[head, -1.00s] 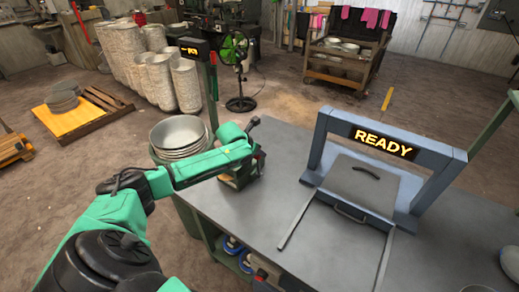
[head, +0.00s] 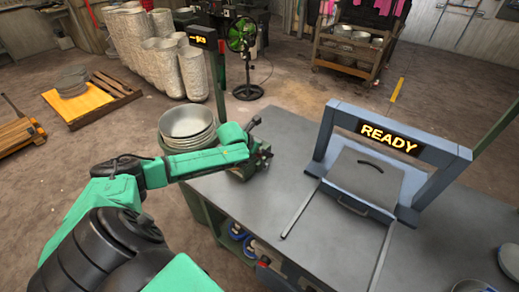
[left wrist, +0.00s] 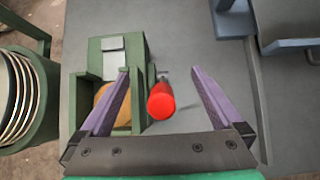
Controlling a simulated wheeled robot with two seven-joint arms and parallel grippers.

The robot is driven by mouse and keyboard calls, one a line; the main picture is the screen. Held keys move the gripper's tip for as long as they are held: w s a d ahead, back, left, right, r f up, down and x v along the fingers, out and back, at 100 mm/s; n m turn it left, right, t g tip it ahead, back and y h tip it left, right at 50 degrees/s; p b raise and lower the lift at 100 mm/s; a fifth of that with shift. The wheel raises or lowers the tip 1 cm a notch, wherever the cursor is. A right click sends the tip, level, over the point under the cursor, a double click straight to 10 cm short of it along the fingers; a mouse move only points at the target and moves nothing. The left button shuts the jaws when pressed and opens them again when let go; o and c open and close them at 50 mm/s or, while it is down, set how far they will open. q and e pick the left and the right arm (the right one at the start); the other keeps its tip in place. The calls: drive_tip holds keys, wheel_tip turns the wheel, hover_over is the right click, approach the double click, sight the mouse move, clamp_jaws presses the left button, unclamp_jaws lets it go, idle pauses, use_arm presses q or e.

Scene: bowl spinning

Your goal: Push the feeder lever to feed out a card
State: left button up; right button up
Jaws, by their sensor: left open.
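The feeder is a green box (left wrist: 108,60) on the grey table, with a pale metal plate on top and a brown-orange piece in its open slot. Its lever has a red round knob (left wrist: 161,101), clear in the left wrist view. My left gripper (left wrist: 168,80) is open, its two purple fingers on either side of the knob with gaps between. No contact shows. In the head view, the feeder (head: 255,163) is partly hidden behind my left arm, and I cannot make out the knob there. My right gripper is out of view.
A blue-grey press frame with a lit READY sign (head: 388,138) stands on the table (head: 240,205) to the right of the feeder. A stack of metal bowls (head: 188,125) stands just left of the feeder. Bare tabletop lies between feeder and press.

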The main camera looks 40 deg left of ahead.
use_arm(q)
drive_tip(key=p+v, duration=0.6)
drive_tip(key=shift+w+r+p, duration=0.15)
drive_tip(key=shift+p, duration=0.2)
drive_tip(key=b+v, duration=0.1)
drive_tip(key=v, duration=0.3)
drive_tip(key=shift+d+f, duration=0.1)
drive_tip(key=shift+f, duration=0.15)
